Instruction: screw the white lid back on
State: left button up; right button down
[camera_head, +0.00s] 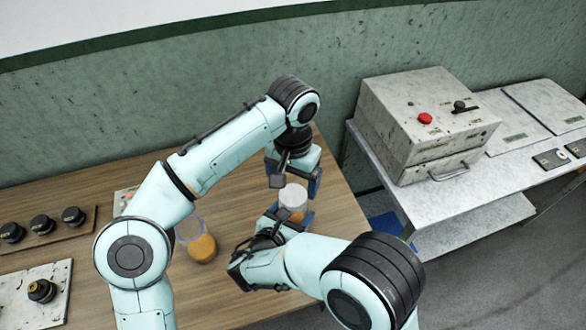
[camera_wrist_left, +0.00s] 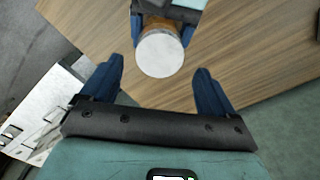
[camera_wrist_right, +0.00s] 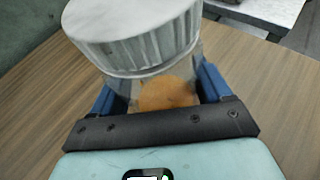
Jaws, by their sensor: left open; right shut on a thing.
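The white ribbed lid (camera_head: 293,194) sits on top of a clear jar with orange contents; both show close up in the right wrist view, lid (camera_wrist_right: 135,30) above jar (camera_wrist_right: 165,90). I cannot tell how tightly the lid is seated. My right gripper (camera_head: 291,216) is shut on the jar, one blue finger on each side, below the lid. My left gripper (camera_head: 294,181) is open and empty, pointing down just above the lid. In the left wrist view the lid's round top (camera_wrist_left: 160,54) lies between and slightly beyond the open fingers.
Black knobs on a board (camera_head: 42,224) and a worn panel (camera_head: 42,291) lie further left. A grey machine box (camera_head: 420,120) stands on a side bench at right.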

aim_at(293, 194)
pick_arm(q)
jog(key=shift+f, duration=2.2)
jog(key=c, duration=1.1)
jog(key=m, duration=0.5)
jog(key=o, duration=1.2)
jog(key=shift+o, duration=0.2)
notch_tip(293, 194, up, 12)
